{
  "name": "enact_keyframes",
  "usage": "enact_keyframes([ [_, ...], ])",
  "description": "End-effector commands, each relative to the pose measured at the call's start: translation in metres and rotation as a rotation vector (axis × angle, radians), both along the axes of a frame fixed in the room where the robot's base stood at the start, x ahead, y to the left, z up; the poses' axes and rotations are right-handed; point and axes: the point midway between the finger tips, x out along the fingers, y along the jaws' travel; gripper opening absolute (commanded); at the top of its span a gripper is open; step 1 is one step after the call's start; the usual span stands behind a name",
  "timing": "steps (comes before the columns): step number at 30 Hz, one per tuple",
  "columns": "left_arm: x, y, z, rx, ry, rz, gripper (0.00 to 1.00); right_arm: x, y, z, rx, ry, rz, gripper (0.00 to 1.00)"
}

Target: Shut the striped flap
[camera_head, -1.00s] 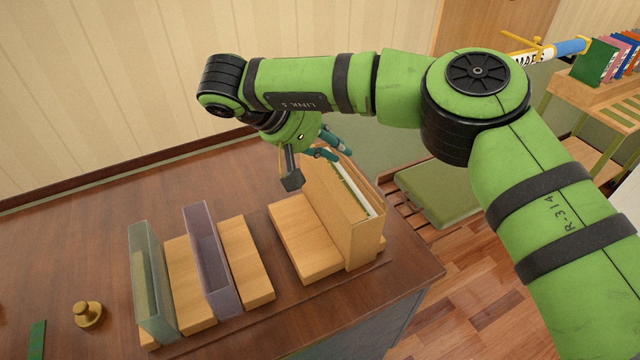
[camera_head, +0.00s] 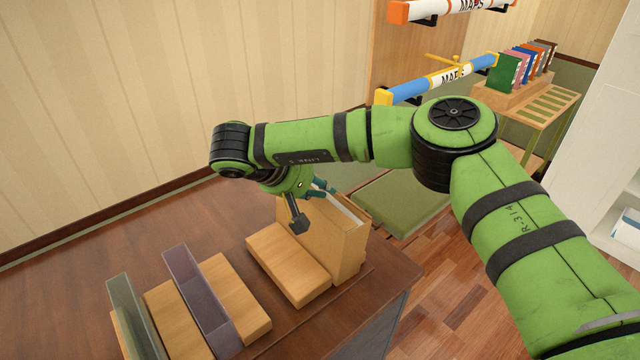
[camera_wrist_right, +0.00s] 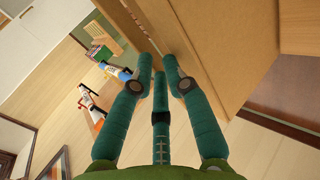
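A wooden board with green stripes (camera_head: 543,108) sticks out level beside the row of books at the upper right of the head view. It looks like the striped flap, and it is open. A small pale part near the books in the right wrist view (camera_wrist_right: 108,48) may be the same board. My right gripper (camera_head: 325,189) hangs at the wooden file box on the desk, far from the striped board. In the wrist view its teal fingers (camera_wrist_right: 157,62) are apart with nothing seen between them, close to the box's wooden wall. My left gripper is out of view.
The wooden file box (camera_head: 348,250), wooden blocks (camera_head: 288,262) and clear holders (camera_head: 200,290) stand on the dark desk (camera_head: 385,290). Floor (camera_head: 445,270) is open at centre right.

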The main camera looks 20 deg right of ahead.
Motion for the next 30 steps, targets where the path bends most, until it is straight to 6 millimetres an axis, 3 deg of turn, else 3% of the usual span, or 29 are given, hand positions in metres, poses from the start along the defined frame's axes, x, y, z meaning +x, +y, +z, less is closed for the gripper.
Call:
enact_keyframes([
  [7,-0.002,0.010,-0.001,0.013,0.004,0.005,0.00,0.000,-0.002,-0.004,-0.001,0.005,-0.002,0.20],
  [8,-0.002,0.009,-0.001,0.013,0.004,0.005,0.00,-0.001,-0.002,-0.004,-0.001,0.005,-0.002,0.05],
  [9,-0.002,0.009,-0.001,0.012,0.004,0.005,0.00,0.000,-0.002,-0.004,-0.001,0.005,-0.002,0.00],
  [12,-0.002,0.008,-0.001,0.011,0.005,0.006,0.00,0.000,-0.002,-0.004,-0.001,0.005,-0.002,0.00],
  [13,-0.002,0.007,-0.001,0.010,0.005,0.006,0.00,0.000,-0.002,-0.004,-0.001,0.005,-0.002,0.14],
  [14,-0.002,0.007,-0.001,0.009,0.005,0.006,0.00,0.000,-0.002,-0.004,-0.001,0.005,-0.002,0.20],
  [30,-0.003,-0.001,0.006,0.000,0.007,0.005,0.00,-0.003,0.007,0.005,-0.002,0.004,0.000,0.20],
])
